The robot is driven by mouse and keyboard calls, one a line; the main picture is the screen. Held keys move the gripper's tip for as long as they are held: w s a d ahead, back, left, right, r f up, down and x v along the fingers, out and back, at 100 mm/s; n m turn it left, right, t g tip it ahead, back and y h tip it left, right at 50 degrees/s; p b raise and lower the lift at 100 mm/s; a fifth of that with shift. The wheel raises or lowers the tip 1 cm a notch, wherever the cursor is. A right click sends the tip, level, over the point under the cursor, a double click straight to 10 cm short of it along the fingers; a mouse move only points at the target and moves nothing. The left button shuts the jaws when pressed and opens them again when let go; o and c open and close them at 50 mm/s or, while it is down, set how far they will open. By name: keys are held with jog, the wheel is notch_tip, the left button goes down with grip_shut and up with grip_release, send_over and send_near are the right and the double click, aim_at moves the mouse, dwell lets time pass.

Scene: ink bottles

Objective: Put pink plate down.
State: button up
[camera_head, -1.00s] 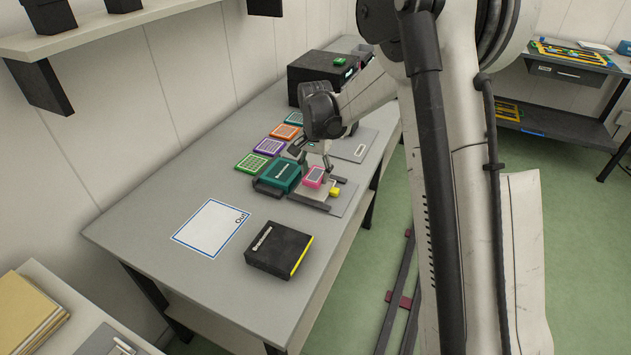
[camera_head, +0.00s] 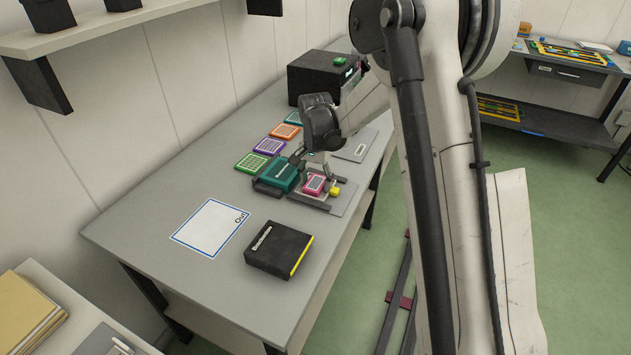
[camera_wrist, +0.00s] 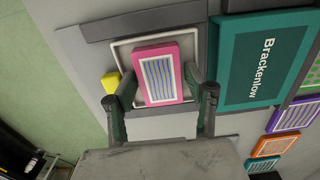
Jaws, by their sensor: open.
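The pink plate (camera_wrist: 157,74) has a striped grey-blue panel on its face and lies slightly turned inside a white-rimmed square frame (camera_wrist: 198,42). In the head view the pink plate (camera_head: 314,184) sits beside the teal box. My gripper (camera_wrist: 160,98) is open, with one finger on each side of the plate's near end. In the head view my gripper (camera_head: 317,177) is low over the plate. I cannot tell whether either finger touches it. A yellow block (camera_wrist: 111,82) is at the left edge of the frame.
The teal Brackenlow box (camera_wrist: 261,60) stands close on the right. Green, purple and orange plates (camera_head: 269,146) lie in a row behind it. A black box (camera_head: 279,250) and a blue-bordered white sheet (camera_head: 210,228) lie nearer, with clear table around them.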

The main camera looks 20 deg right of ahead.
aim_at(315, 183)
notch_tip(315, 183, up, 12)
jog(key=p, duration=0.1)
jog(key=s+r+n+t, duration=0.2)
jog(key=s+r, duration=0.6)
jog(key=s, duration=0.1)
jog(key=s+r+n+t, duration=0.1)
jog(key=s+n+t, duration=0.4)
jog(key=s, duration=1.9)
jog(key=shift+s+r+n, duration=0.25)
jog(key=shift+r+n, duration=0.1)
jog(key=shift+n, duration=0.15)
